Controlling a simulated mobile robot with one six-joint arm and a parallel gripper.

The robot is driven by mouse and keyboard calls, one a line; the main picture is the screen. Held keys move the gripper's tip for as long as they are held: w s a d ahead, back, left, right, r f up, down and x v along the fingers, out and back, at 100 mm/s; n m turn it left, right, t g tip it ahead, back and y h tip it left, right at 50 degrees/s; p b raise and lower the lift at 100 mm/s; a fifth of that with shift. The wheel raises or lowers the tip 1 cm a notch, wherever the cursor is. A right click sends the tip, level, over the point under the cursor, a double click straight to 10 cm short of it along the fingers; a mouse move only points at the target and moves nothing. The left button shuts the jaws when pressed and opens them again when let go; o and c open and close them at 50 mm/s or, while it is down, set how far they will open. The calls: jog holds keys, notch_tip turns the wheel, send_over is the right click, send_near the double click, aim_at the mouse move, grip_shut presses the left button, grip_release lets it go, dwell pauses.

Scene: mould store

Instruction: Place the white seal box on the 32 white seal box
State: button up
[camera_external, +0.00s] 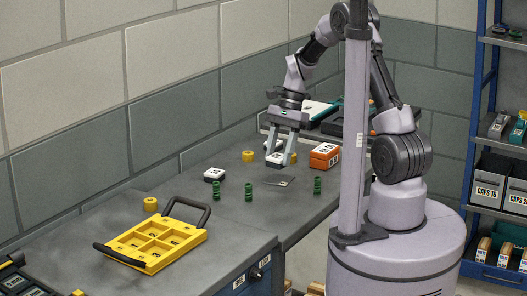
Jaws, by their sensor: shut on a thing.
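My gripper (280,154) hangs over the far part of the grey bench, fingers pointing down. It is shut on a small white-topped box (275,159), taken to be the white seal box, held above the bench top; the fingers partly hide it. Another small box with a white top, dark sides and a dark printed label (214,174) sits on the bench to the left of my gripper. Its label is too small to read surely, so I cannot confirm that it is the 32 box. The two boxes are apart.
Green cylinders (317,185) (248,192) and yellow cylinders (248,156) (150,204) stand around the bench. An orange box (325,155) is right of my gripper. A yellow compartment tray (190,239) with black handles lies nearer.

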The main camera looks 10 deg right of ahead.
jog(key=w+d+m+t+h+p, duration=0.1)
jog(key=w+d+m+t+p, duration=0.3)
jog(key=w+m, duration=0.55)
jog(key=w+d+m+t+h+p, duration=0.1)
jog(key=w+d+m+t, duration=0.35)
jog(key=m, duration=0.75)
jog(key=shift+g, duration=0.75)
jog(key=w, duration=0.6)
jog(key=w+a+f, duration=0.1)
jog(key=w, duration=0.5)
jog(key=w+a+f+b, duration=0.1)
jog(key=w, duration=0.5)
jog(key=shift+w+f, duration=0.1)
jog(key=shift+f, duration=0.1)
jog(key=shift+f+b, duration=0.75)
jog(key=shift+f, duration=1.1)
jog(key=o, duration=1.4)
